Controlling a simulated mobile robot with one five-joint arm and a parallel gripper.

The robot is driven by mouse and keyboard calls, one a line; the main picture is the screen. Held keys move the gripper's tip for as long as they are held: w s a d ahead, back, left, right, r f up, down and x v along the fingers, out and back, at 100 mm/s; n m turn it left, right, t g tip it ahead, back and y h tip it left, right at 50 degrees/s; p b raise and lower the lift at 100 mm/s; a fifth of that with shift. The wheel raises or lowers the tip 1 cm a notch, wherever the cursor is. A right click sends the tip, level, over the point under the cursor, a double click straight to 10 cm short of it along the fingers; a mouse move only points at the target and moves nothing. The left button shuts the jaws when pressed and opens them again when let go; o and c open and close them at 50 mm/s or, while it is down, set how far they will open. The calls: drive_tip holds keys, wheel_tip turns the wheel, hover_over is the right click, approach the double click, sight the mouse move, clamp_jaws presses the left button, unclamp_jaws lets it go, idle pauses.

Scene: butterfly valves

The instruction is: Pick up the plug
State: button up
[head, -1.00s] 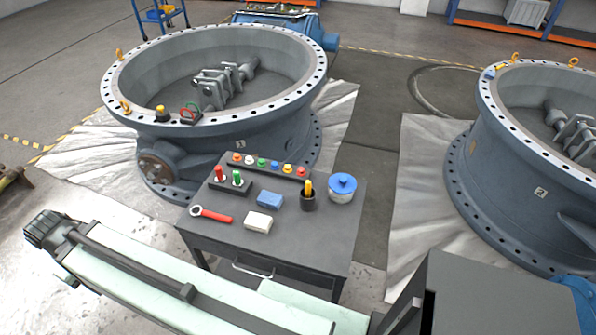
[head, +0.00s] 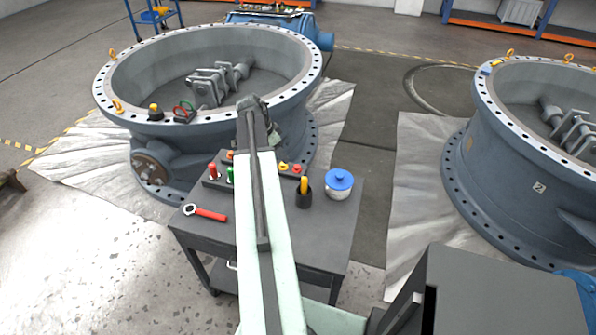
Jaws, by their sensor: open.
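I cannot tell which piece is the plug. Small coloured pieces stand in a dark rack on the grey table (head: 330,235). An orange one (head: 230,155), a yellow one (head: 283,167) and a red one (head: 297,169) show; my arm hides the middle of the rack. A red-topped piece (head: 212,170) and a green-topped piece (head: 230,174) stand in a dark holder at the left. My arm reaches up the picture across the table, its far end over the near rim of the left valve. My gripper's fingers are hidden behind the arm, and I see nothing held.
A red wrench (head: 208,213) lies at the table's left. A dark cup (head: 304,198) with a yellow item and a blue-lidded pot (head: 339,184) stand right of my arm. Large valves (head: 150,130) (head: 500,180) stand behind and right. The table's right front is bare.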

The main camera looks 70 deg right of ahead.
sight(297, 166)
drive_tip(key=shift+m, duration=0.3)
drive_tip(key=s, duration=0.1)
drive_tip(key=s+d+f+b, duration=0.1)
drive_tip(key=s+f+b, duration=0.1)
drive_tip(key=shift+s+d+f, duration=0.15)
drive_tip(key=shift+d+f, duration=0.1)
drive_tip(key=shift+d, duration=0.15)
drive_tip(key=b+x, duration=0.5)
drive_tip(key=shift+s+f+b, duration=0.2)
drive_tip(key=shift+f+b, duration=0.1)
drive_tip(key=shift+r, duration=0.15)
clamp_jaws()
